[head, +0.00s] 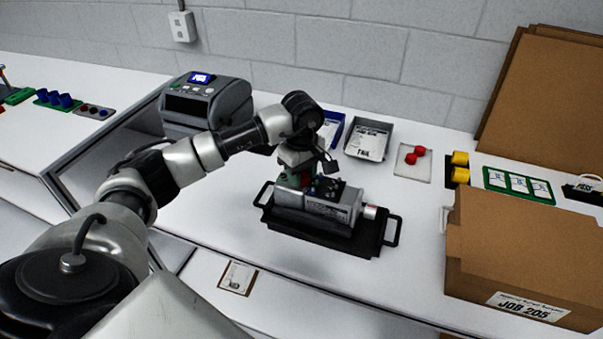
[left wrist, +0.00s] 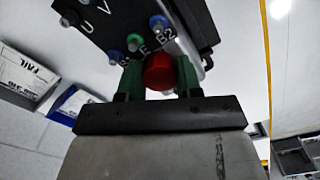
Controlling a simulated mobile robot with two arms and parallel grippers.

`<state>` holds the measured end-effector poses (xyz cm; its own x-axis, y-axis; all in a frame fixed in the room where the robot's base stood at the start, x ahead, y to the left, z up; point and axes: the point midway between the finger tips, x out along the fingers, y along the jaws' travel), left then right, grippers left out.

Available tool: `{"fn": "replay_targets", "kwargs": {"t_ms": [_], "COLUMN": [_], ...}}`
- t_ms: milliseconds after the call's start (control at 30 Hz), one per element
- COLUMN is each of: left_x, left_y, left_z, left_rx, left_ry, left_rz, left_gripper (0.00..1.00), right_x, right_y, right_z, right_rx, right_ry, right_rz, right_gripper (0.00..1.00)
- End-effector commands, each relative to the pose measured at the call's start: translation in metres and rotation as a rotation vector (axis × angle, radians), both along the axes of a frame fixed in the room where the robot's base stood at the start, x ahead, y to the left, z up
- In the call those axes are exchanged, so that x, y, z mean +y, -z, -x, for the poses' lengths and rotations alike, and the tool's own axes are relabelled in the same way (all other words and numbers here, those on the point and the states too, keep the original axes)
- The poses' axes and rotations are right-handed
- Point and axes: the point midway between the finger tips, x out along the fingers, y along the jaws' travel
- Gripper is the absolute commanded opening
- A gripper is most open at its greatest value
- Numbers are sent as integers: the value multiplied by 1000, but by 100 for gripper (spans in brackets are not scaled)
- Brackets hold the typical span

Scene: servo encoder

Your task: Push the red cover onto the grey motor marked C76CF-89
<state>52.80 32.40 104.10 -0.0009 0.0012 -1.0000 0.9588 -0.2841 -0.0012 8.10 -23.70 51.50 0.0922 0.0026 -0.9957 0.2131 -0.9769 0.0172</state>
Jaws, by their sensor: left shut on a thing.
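The grey motor (head: 312,203) lies on a black tray (head: 352,246) with handles, on the white bench. A label shows on its side, too small to read. Its dark terminal panel (left wrist: 112,18) shows in the left wrist view, with letters and blue and green terminals. My left gripper (head: 291,178) is at the motor's left end. In the left wrist view, its green fingers (left wrist: 159,84) are shut on the round red cover (left wrist: 159,68). The cover is right by the panel's edge; I cannot tell whether it is seated. My right gripper is not in view.
Behind the motor stand a grey bin (head: 369,139) with a FAIL paper and a machine (head: 206,104) with a blue screen. Two red caps (head: 415,154) lie on a pale pad. A cardboard box (head: 524,255) stands at the right. The bench front is mostly clear.

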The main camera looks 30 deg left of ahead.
Motion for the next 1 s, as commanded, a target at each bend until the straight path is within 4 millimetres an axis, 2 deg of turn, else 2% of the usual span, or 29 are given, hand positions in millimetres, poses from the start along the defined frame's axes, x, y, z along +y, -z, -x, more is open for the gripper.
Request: {"fn": "replay_targets", "kwargs": {"t_ms": [567, 600, 767, 800, 1000], "left_x": [-1, -1, -1, -2, -2], "left_y": [6, 6, 7, 7, 6], "left_z": [3, 3, 3, 3, 2], "left_rx": [15, 15, 15, 14, 11], "left_ry": [4, 4, 4, 4, 3], "left_rz": [-1, -1, -1, -1, 0], "left_gripper": [13, 36, 61, 65, 65], "right_x": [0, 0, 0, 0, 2], "right_y": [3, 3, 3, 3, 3], "right_z": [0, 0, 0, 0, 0], "right_rx": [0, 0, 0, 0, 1], "right_ry": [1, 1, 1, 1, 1], "right_rz": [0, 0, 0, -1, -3], "right_gripper": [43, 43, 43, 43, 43]}}
